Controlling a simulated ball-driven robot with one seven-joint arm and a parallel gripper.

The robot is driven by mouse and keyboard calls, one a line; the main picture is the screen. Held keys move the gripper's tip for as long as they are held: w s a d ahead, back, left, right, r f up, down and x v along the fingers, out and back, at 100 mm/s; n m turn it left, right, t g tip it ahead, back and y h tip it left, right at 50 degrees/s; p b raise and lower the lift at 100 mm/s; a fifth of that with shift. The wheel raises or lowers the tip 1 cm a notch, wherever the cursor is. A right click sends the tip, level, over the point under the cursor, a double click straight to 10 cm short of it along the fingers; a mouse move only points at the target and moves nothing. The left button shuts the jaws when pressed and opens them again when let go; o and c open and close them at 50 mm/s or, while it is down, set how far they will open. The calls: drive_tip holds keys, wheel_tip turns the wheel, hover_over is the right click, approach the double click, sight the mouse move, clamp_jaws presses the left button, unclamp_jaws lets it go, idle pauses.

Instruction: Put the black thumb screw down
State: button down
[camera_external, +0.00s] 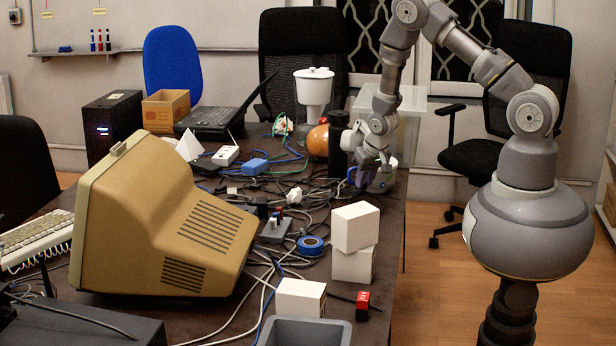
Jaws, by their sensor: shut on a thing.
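My gripper (369,180) points down over the right side of the cluttered table (392,235), close to the tabletop behind the stacked white boxes. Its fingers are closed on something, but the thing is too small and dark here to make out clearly. I take it to be the black thumb screw, though its shape does not show. I cannot tell whether it touches the table. Just behind my gripper stand a black cylinder (337,140) and a roundish white object, partly hidden by my arm.
White boxes (355,228) are stacked in front of my gripper. A grey bin (304,333) is at the front. The large beige monitor (160,225) fills the left.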

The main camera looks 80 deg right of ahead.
drive_tip(key=shift+n+y, duration=0.4)
drive_tip(key=shift+n, duration=0.5)
drive_tip(key=a, duration=0.9)
drive_tip(key=shift+s+f+b, duration=0.25)
drive_tip(key=shift+s+b, duration=0.1)
drive_tip(key=s+a+n, duration=0.1)
drive_tip(key=a, duration=0.3)
drive_tip(key=s+a+n, duration=0.1)
drive_tip(key=s+a, duration=0.1)
drive_tip(key=a, duration=0.2)
drive_tip(key=s+a+n+t+y+b, duration=0.1)
drive_tip(key=s+a, duration=0.1)
drive_tip(key=a, duration=0.2)
drive_tip(key=shift+a+r+n, duration=0.3)
drive_tip(key=shift+a, duration=0.05)
drive_tip(key=b, duration=0.3)
hover_over(315, 233)
drive_tip(key=s, duration=0.1)
drive_tip(key=shift+s+a+f, duration=0.15)
drive_tip(key=shift+a+f, duration=0.15)
drive_tip(key=shift+f, duration=0.45)
wheel_tip(315, 233, down, 4)
drive_tip(key=shift+r+b, duration=0.15)
drive_tip(key=shift+b, duration=0.7)
drive_tip(key=shift+r, duration=0.15)
drive_tip(key=c, duration=1.4)
unclamp_jaws()
drive_tip(key=shift+f, duration=0.2)
drive_tip(key=shift+c, duration=0.2)
drive_tip(key=o, duration=0.4)
